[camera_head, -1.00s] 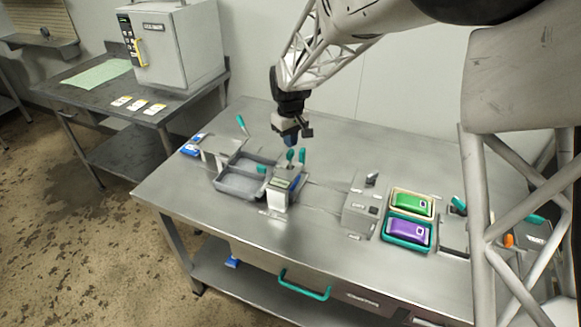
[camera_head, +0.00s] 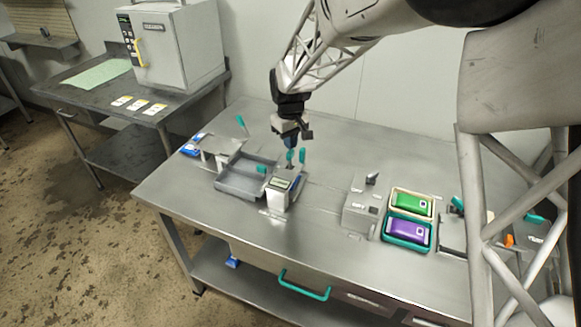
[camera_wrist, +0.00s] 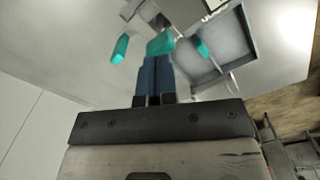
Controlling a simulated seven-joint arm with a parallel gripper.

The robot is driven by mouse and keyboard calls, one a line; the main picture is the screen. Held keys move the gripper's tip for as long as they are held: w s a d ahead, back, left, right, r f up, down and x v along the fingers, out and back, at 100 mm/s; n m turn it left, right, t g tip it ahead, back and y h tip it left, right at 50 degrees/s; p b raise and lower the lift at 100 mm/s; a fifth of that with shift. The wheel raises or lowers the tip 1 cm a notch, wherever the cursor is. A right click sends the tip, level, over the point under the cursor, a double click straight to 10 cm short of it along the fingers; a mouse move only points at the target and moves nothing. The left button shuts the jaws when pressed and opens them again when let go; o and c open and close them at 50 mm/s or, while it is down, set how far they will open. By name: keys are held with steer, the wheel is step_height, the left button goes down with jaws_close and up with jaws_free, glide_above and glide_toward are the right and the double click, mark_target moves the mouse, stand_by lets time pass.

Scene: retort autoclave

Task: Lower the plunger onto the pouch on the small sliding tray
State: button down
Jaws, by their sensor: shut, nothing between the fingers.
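My gripper (camera_head: 291,143) is shut and empty, pointing down above a small bench device with a display (camera_head: 282,184). In the wrist view its blue fingers (camera_wrist: 157,64) are closed together, and a teal handle (camera_wrist: 160,43) shows right at their tips; I cannot tell whether they touch. Two upright teal handles, one (camera_head: 290,156) just below the gripper and one (camera_head: 302,155) to its right, stand behind the device. I cannot tell which handle belongs to the plunger. The small sliding tray and its pouch are not clearly visible there.
A grey divided bin (camera_head: 222,184) stands left of the device. A green pouch (camera_head: 411,204) and a purple pouch (camera_head: 407,232) lie in trays at the right, beside a grey block device (camera_head: 360,214).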

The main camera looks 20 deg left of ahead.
steer(key=shift+f, duration=1.15)
stand_by(0.4)
steer(key=shift+r, duration=3.55)
steer(key=shift+d, duration=0.1)
